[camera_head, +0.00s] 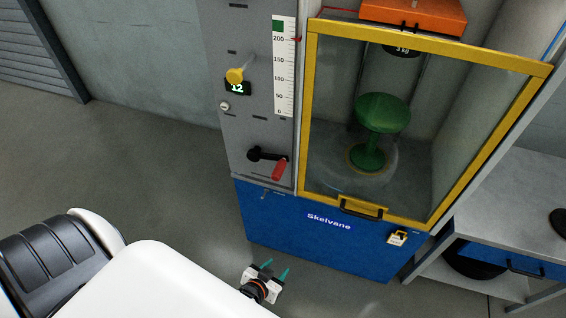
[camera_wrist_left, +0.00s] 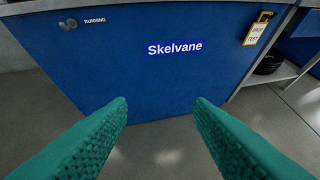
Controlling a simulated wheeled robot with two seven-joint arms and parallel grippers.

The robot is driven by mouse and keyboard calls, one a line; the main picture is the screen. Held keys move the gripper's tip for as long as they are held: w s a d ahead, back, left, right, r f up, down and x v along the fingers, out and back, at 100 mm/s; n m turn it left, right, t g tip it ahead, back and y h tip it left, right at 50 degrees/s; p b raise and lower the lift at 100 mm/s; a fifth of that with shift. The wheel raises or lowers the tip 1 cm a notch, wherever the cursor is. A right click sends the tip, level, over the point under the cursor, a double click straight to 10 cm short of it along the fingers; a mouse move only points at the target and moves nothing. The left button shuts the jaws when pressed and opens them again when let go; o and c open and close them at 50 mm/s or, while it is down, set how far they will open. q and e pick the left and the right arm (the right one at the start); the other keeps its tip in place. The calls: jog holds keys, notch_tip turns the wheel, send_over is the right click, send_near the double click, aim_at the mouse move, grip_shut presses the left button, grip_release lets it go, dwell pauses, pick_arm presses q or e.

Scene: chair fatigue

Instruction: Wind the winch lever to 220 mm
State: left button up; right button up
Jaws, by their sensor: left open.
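The winch lever (camera_head: 266,155) is a black crank with a red grip (camera_head: 279,170) on the grey panel, its grip pointing down and right. A white scale (camera_head: 284,85) marked 0 to 200 runs up the panel, with a green patch (camera_head: 278,25) at its top. A red pointer (camera_head: 297,39) sits near the 200 mark. My left gripper (camera_head: 276,268) is open and empty, low in front of the blue base and below the lever. The left wrist view shows its two teal fingers spread apart (camera_wrist_left: 160,112), facing the blue base. My right gripper is not in view.
A yellow-framed clear door (camera_head: 440,45) covers a green stool (camera_head: 381,114), with an orange block (camera_head: 413,14) above. A yellow knob (camera_head: 235,76) and a display reading 12 (camera_head: 238,88) are on the panel. A grey bench (camera_head: 515,200) stands right. Floor at left is clear.

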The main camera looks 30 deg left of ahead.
pick_arm(q)
jog(key=w+a+r+n+t+y, duration=0.1)
jog(key=w+a+r+t, duration=0.15)
jog(key=r, duration=0.45)
jog(key=w+a+r+t+y, duration=0.1)
jog(key=w+a+r+t, duration=0.15)
jog(key=r, duration=0.45)
jog(key=n+t+y, duration=0.1)
jog(key=y, duration=0.1)
send_near(280, 168)
jog(key=shift+t, duration=0.3)
jog(key=x, duration=0.3)
jog(key=f+x, duration=0.1)
jog(key=x, duration=0.7)
jog(key=shift+a+f+p, duration=0.2)
jog(key=shift+f+p, duration=0.1)
jog(key=shift+p, duration=0.1)
jog(key=shift+c, duration=0.5)
grip_shut()
